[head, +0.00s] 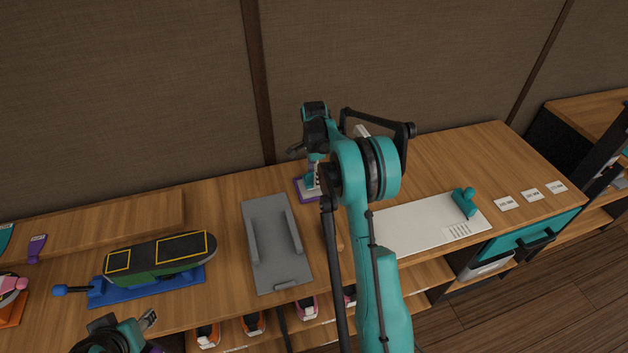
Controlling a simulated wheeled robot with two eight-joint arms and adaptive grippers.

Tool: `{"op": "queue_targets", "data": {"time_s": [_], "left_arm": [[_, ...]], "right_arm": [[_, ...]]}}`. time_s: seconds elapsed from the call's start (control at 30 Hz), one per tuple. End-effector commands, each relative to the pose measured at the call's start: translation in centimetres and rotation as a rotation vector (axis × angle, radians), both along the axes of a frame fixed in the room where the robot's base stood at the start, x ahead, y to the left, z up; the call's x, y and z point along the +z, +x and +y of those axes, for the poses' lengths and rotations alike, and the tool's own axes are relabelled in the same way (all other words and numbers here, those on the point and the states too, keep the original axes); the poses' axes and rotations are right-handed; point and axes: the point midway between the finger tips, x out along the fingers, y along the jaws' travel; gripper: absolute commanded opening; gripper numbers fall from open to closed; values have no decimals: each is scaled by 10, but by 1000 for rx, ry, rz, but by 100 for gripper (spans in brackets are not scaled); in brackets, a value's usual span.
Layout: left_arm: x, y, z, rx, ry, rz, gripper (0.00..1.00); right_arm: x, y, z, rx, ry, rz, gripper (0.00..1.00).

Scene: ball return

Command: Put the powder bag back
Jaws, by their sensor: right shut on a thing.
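My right arm reaches up the middle of the head view, and its wrist bends down on the left side to my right gripper (313,168). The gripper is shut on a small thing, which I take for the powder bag. The arm and jaws hide most of it. A purple base (300,190) with a pale part shows right at the jaws, near the back of the counter. I cannot tell whether the bag touches it. My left gripper (147,321) is partly in view at the bottom left. Its jaws are not clear.
The wooden counter (215,205) also bears a grey tray (262,240), a green and black device on a blue base (155,262), and a white board (410,222) with a teal thing (465,202) on it. White labels (531,195) lie at the right. Shoes (254,322) stand below.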

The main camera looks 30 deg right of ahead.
Motion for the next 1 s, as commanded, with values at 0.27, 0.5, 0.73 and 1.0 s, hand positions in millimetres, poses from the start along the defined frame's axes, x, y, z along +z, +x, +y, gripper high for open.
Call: {"op": "queue_targets", "data": {"time_s": [0.27, 0.5, 0.73, 1.0], "left_arm": [[-8, 0, 0, 0, 0, 0, 40], [-11, 0, 0, 0, 0, 0, 40], [-10, 0, 0, 0, 0, 0, 40], [-5, 0, 0, 0, 0, 0, 40]], "right_arm": [[-17, 0, 0, 0, 0, 0, 24], [-22, 0, 0, 0, 0, 0, 54], [-21, 0, 0, 0, 0, 0, 72], [-11, -1, 0, 0, 0, 0, 72]]}}
